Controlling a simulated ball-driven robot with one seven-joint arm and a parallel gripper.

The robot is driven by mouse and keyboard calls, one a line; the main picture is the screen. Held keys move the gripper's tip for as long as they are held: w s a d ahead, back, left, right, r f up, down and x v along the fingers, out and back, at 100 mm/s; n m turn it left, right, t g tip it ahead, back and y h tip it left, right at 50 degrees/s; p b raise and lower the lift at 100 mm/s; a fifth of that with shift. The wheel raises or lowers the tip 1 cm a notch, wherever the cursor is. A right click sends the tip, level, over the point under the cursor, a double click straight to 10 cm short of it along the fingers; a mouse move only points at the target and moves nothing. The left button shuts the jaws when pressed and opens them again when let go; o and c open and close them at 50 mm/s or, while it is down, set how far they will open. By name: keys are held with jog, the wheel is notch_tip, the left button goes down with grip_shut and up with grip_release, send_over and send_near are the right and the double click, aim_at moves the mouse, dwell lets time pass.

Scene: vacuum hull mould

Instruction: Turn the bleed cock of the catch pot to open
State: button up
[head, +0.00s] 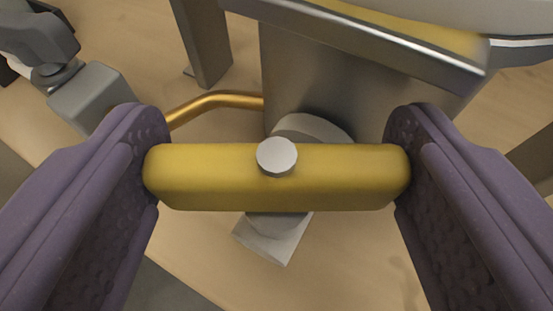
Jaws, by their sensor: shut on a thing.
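The bleed cock's yellow handle (345,180) lies crosswise in the middle of the head view, with a round grey screw head (277,156) at its centre. My gripper (277,178) has its two purple padded fingers at the handle's left and right ends, shut on it lengthwise. The grey cock body (275,238) shows below and behind the handle, partly hidden by it. A grey metal vessel (320,75), which looks like the catch pot, stands behind the handle.
A copper-coloured pipe (215,101) runs to the vessel from the left. A grey fitting (92,97) sits at the upper left. A metal frame rail (380,42) crosses above, with a leg (203,45) beside the vessel. Bare wooden surface (345,260) shows below the handle.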

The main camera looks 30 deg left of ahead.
dwell(0.4)
jog(key=o, duration=1)
jog(key=shift+p+v, duration=0.85)
jog(key=shift+v, duration=3.05)
